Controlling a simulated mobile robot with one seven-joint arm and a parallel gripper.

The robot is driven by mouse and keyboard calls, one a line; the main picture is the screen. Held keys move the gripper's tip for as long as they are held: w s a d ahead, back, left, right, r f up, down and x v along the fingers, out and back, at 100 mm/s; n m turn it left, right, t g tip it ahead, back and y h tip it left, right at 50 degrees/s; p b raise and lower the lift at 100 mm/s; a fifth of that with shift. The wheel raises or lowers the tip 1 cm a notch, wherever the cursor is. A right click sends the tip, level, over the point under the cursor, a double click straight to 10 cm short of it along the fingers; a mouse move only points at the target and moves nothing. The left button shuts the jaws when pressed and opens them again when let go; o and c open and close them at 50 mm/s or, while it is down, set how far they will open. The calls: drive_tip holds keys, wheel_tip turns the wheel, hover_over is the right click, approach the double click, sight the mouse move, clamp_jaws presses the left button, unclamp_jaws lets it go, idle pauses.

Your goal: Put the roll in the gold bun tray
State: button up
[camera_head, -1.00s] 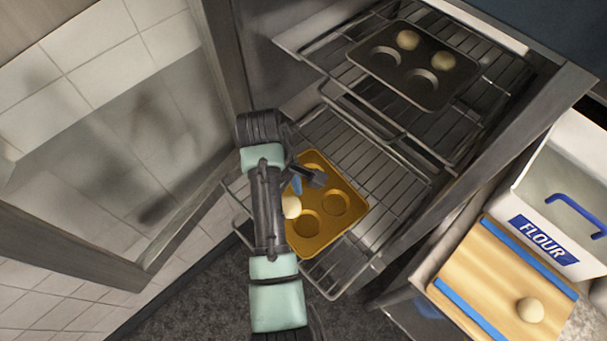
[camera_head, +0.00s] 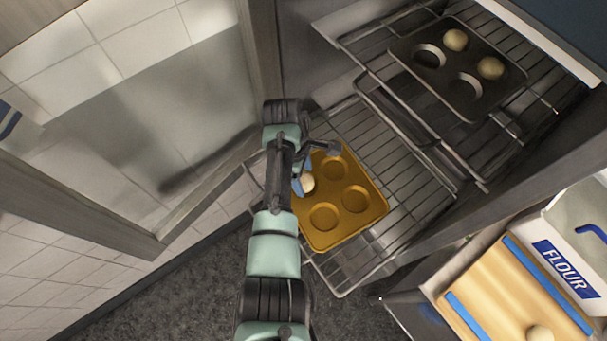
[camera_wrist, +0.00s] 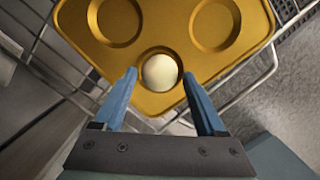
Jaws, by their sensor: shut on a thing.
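A pale round roll (camera_head: 307,183) is at the left cup of the gold bun tray (camera_head: 332,192), which lies on the lower rack. In the wrist view the roll (camera_wrist: 160,72) is over or in the near cup of the tray (camera_wrist: 160,25); I cannot tell whether it touches the bottom. My gripper (camera_wrist: 160,75) is shut on the roll, one blue finger on each side. In the head view my gripper (camera_head: 302,184) is partly hidden by my arm. The tray's other cups are empty.
A dark bun tray (camera_head: 447,88) with two rolls sits on the upper rack (camera_head: 385,90). An open door (camera_head: 200,200) stands left of my arm. At right are a FLOUR bin (camera_head: 565,265) and a wooden board (camera_head: 495,285) with another roll (camera_head: 540,333).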

drive_tip(key=shift+f, duration=0.4)
drive_tip(key=shift+f, duration=0.1)
drive_tip(key=o, duration=1.4)
drive_tip(key=shift+o, duration=0.2)
wheel_tip(320, 180, up, 12)
drive_tip(key=a, duration=0.1)
drive_tip(key=shift+w+a, duration=0.25)
drive_tip(key=shift+a, duration=0.15)
